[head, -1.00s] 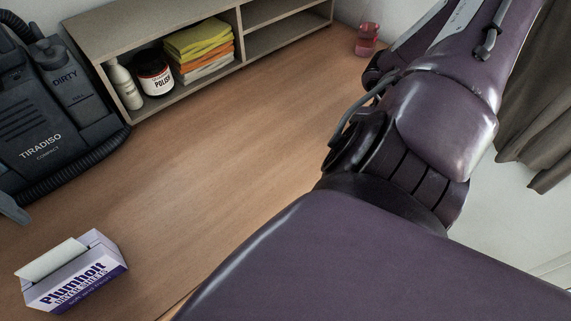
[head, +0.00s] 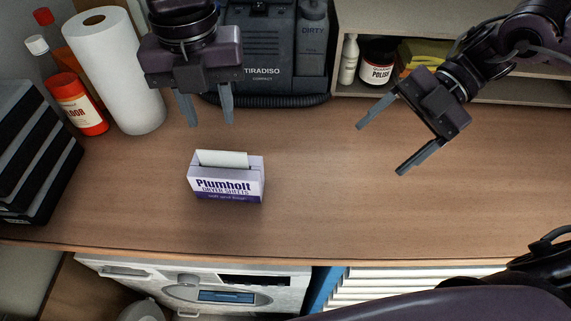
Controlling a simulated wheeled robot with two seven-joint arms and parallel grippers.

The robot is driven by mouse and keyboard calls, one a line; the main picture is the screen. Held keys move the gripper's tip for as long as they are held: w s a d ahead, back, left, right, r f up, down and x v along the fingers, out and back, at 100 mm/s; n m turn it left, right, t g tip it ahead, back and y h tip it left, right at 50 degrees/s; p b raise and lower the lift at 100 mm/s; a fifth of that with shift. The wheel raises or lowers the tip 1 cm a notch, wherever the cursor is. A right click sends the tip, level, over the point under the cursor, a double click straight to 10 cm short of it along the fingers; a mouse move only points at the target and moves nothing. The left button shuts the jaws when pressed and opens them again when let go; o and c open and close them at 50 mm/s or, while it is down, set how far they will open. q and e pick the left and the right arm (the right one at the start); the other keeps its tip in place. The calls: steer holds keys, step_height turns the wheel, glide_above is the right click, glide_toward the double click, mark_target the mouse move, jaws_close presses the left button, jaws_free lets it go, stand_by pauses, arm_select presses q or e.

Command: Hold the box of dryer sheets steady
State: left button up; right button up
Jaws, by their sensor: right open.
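The box of dryer sheets (head: 226,185) stands upright on the wooden counter (head: 330,200), left of the middle in the head view. It is white and purple, marked "Plumholt", and a white sheet sticks up from its top. My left gripper (head: 208,122) is open and empty above and behind the box, fingers pointing down, not touching it. My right gripper (head: 382,150) is open and empty, well to the right of the box, with its fingers pointing down and left.
A paper towel roll (head: 115,75), a red floor cleaner bottle (head: 78,105) and a dark stacked rack (head: 35,150) stand at left. A dark carpet cleaner (head: 262,45) and a shelf (head: 490,90) line the back. The counter around the box is clear.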

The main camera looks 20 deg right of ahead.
steer(key=w+a+r+n+t, duration=0.1)
steer(key=w+a+n, duration=0.1)
arm_select(q)
steer(key=shift+d, duration=0.1)
arm_select(e)
steer(key=m+t, duration=0.3)
steer(key=m, duration=0.3)
glide_toward(261, 171)
steer(key=d+f, duration=0.2)
steer(key=f, duration=0.1)
steer(key=shift+w+d+y, duration=0.1)
steer(key=shift+w+y, duration=0.1)
steer(key=shift+y, duration=0.1)
steer(key=a+m+t, duration=0.1)
steer(key=a+m, duration=0.1)
steer(key=a+f+m+t, duration=0.1)
steer(key=a+m, duration=0.2)
steer(key=a+m+t+y, duration=0.1)
steer(key=a+m, duration=0.1)
steer(key=m, duration=0.1)
steer(key=shift+a+f, duration=0.3)
steer(key=shift+a, duration=0.1)
steer(key=shift+x, duration=3.75)
steer(key=c, duration=1)
steer(key=shift+c, duration=0.2)
